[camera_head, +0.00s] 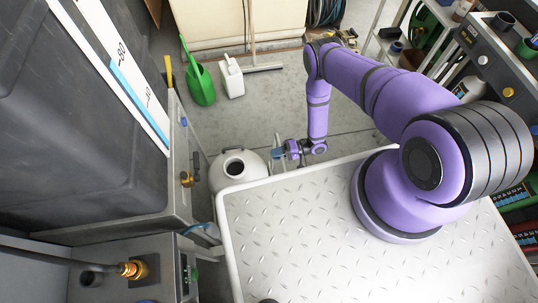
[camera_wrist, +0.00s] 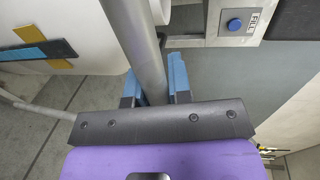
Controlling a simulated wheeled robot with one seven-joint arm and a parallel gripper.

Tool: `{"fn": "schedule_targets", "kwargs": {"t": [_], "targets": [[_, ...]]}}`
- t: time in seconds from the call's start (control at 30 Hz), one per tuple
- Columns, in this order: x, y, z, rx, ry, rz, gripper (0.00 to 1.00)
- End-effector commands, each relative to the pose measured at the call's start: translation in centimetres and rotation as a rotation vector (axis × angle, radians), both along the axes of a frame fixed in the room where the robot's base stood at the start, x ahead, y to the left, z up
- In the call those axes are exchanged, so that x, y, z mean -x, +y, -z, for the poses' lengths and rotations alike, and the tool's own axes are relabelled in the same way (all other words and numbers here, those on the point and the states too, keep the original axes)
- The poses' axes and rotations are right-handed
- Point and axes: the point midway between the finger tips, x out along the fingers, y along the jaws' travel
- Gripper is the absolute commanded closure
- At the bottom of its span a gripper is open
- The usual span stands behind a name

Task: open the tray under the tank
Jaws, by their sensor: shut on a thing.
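The dark grey tank (camera_head: 85,110) with a level gauge (camera_head: 120,70) fills the left of the head view, above a grey metal front (camera_head: 181,155). In the wrist view, my gripper (camera_wrist: 153,75) has its blue fingers on either side of a grey round bar (camera_wrist: 139,40) and is shut on it. The bar runs up out of that view, and its far end is hidden. In the head view, my gripper (camera_head: 277,154) is low, right of the white jug (camera_head: 241,169). I cannot make out the tray or whether the bar belongs to it.
A blue button (camera_wrist: 235,25) marked FILL shows in the wrist view. A brass tap (camera_head: 187,179) sticks out of the metal front. A green watering can (camera_head: 201,86) and a white canister (camera_head: 231,78) stand on the floor. Shelves (camera_head: 480,60) stand at right. The middle floor is clear.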

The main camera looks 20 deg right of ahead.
Motion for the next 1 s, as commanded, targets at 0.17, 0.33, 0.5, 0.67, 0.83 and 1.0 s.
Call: {"fn": "schedule_targets", "kwargs": {"t": [0.17, 0.33, 0.5, 0.67, 0.83, 1.0], "targets": [[0.0, -0.3, 0.0, 0.001, -0.001, 0.0, 1.0], [0.0, -0.3, 0.0, 0.001, -0.001, 0.0, 1.0], [-0.1, -0.3, 0.0, 0.001, -0.001, 0.0, 0.65], [0.0, -0.3, 0.0, 0.001, -0.001, 0.0, 0.56], [0.0, -0.4, 0.0, 0.0, -0.001, 0.0, 0.56], [0.0, -1.8, -0.3, 0.0, -0.001, 0.002, 0.56]]}}
